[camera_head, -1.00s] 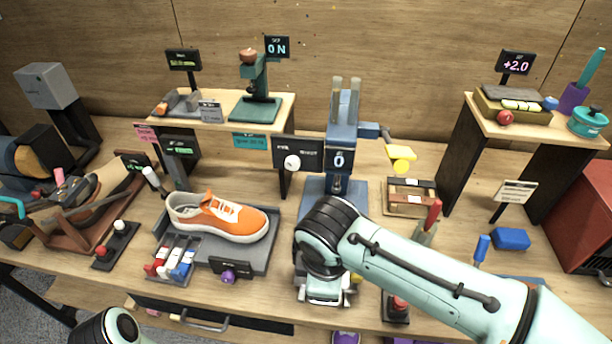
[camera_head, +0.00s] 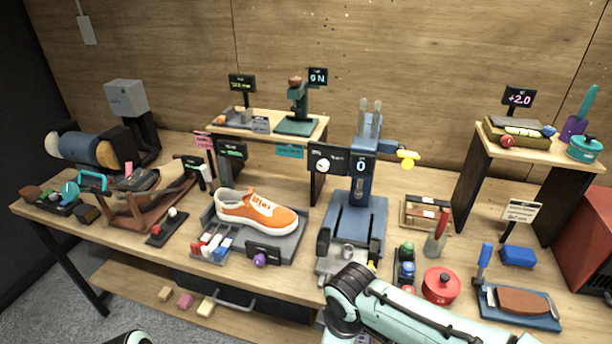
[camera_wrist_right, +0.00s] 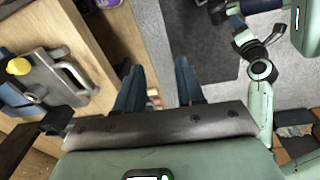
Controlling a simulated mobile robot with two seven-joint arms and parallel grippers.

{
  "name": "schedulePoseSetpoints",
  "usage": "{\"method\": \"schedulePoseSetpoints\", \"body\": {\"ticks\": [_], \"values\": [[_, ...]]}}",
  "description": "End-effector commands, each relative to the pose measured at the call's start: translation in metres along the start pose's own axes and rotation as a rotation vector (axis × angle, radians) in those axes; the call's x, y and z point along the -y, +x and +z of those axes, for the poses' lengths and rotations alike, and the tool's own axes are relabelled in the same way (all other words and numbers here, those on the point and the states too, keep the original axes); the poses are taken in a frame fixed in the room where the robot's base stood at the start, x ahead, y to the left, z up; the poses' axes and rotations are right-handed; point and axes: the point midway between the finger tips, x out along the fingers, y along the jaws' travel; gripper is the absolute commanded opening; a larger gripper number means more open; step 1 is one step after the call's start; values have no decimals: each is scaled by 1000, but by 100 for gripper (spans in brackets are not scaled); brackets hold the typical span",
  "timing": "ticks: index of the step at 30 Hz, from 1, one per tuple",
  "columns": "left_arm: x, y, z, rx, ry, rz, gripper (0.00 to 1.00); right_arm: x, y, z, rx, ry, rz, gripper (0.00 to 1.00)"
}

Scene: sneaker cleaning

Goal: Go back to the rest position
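My right arm (camera_head: 410,318) reaches in from the lower right of the head view, low at the table's front edge. Its gripper is hidden there. In the right wrist view my right gripper (camera_wrist_right: 160,70) shows two dark fingers spread apart with nothing between them, over the grey floor. Only a sliver of my left arm (camera_head: 128,339) shows at the bottom of the head view. Pale green arm parts (camera_wrist_right: 262,72) of mine also show at the right of the wrist view, but the left gripper's fingers cannot be made out clearly.
An orange sneaker (camera_head: 258,212) lies on a grey tray (camera_head: 290,240). A blue press (camera_head: 352,225) stands right of it, behind my right arm. A red pot (camera_head: 441,287) and a brown brush on a blue tray (camera_head: 548,321) are close to that arm. The floor (camera_head: 60,285) at left is open.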

Motion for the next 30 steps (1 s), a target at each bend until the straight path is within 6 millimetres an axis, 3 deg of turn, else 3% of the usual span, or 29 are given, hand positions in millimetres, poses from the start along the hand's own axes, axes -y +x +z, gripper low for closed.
{"method": "schedulePoseSetpoints", "body": {"ticks": [1,5,9,12,15,21,30], "values": [[-2,-5,-2,-4,1,1,43,0,30,0,-3,55,-52,38],[-6,-13,-3,-8,3,3,43,10,111,6,-41,254,-181,38],[-10,-24,-4,-12,5,4,43,40,203,31,-71,587,-321,38],[-13,-31,-6,-15,6,5,43,70,256,59,-70,867,-388,38],[-16,-38,-7,-18,7,6,43,103,293,89,-48,1130,-414,38],[-20,-47,-10,-23,8,8,43,151,324,132,13,1473,-392,38],[-20,-47,-10,-23,8,8,43,162,330,143,28,1557,-369,38]]}}
